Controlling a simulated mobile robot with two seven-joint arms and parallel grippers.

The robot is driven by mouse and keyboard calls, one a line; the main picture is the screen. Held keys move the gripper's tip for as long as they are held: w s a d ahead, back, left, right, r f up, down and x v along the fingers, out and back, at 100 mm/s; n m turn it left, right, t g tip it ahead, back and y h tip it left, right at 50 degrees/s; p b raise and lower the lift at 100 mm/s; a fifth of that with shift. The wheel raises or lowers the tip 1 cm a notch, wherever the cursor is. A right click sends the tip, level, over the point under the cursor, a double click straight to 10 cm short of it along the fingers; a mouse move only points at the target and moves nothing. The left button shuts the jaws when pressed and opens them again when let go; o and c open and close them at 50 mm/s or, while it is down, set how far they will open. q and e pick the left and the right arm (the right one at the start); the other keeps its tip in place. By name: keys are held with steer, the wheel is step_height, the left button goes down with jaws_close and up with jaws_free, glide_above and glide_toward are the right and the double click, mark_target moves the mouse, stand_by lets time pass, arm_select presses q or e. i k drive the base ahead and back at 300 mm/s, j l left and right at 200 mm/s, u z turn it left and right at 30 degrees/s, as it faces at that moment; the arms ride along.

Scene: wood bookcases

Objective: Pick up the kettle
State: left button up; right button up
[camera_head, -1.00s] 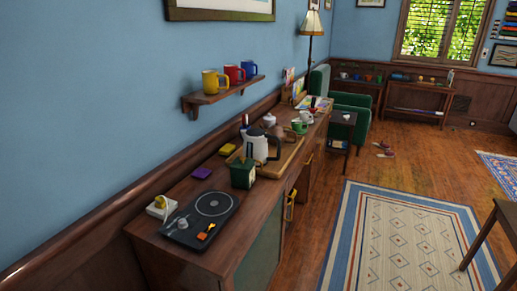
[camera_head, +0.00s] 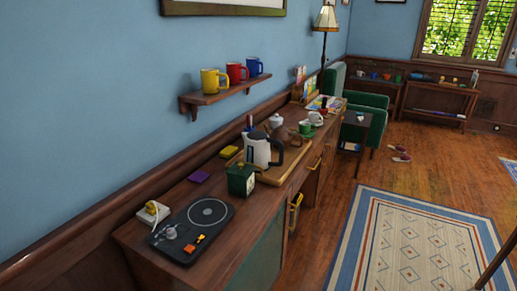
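The kettle (camera_head: 257,150) is white with a dark handle on its right side. It stands upright on a wooden tray (camera_head: 292,160) on the long wooden sideboard along the left wall. A dark green box (camera_head: 240,179) stands just in front of it and hides a little of its lower part. Neither of my grippers shows in the head view.
A teapot (camera_head: 276,121) and cups (camera_head: 316,118) stand behind the kettle. A wall shelf (camera_head: 228,89) holds mugs above. The floor (camera_head: 335,200) beside the sideboard is clear up to the rug (camera_head: 410,250).

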mark_target(257, 150)
steer(key=i+l+u, duration=0.1)
steer(key=l, duration=0.25)
steer(key=i+l+u, duration=0.1)
steer(key=i+l, duration=0.35)
steer(key=l, duration=0.3)
steer(key=i+l+u, duration=0.15)
steer(key=l, duration=0.2)
steer(key=i+l+u, duration=0.1)
steer(key=l, duration=0.3)
steer(key=i+l+u, duration=0.1)
steer(key=l, duration=0.3)
steer(key=i+l, duration=0.25)
steer(key=l, duration=0.15)
steer(key=u, duration=0.05)
